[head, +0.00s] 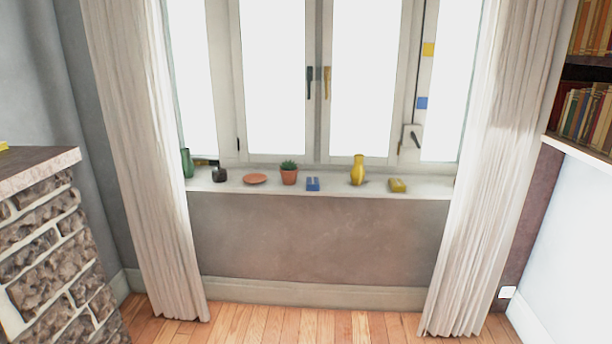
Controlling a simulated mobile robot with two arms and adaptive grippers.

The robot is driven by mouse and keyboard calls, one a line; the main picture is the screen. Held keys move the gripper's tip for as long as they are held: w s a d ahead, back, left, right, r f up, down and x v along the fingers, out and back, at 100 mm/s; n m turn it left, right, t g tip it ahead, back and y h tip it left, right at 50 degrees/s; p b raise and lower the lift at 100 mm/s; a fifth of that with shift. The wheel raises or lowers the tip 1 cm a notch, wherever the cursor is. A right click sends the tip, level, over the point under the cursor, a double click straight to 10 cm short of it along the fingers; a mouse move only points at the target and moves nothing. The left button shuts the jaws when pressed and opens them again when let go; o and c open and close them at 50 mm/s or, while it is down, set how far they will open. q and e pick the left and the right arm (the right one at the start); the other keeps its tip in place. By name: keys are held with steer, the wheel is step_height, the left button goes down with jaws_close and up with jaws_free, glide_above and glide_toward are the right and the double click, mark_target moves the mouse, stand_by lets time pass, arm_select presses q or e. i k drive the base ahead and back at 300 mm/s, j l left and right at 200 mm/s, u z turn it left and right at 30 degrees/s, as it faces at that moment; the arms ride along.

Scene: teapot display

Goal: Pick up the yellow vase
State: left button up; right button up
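The yellow vase (357,171) stands upright on the white window sill (330,187), right of the middle of the head view. It has a rounded body and a narrower neck. A blue object (313,184) lies to its left and a yellow block-like object (397,185) lies to its right, both apart from it. Neither of my grippers is in view.
Also on the sill are a potted plant (289,174), a terracotta dish (255,179), a dark pot (219,174) and a green vase (187,163). Curtains (150,160) hang at both sides. A stone structure (55,255) stands left. The wooden floor (300,324) before the sill is clear.

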mark_target(358, 173)
steer(key=i+z, duration=0.15)
steer(key=i, duration=0.3)
steer(key=i+j+z, duration=0.15)
steer(key=i, duration=0.35)
steer(key=i+j+z, duration=0.15)
steer(key=i, duration=0.3)
steer(key=i+j+z, duration=0.15)
steer(key=i, duration=0.3)
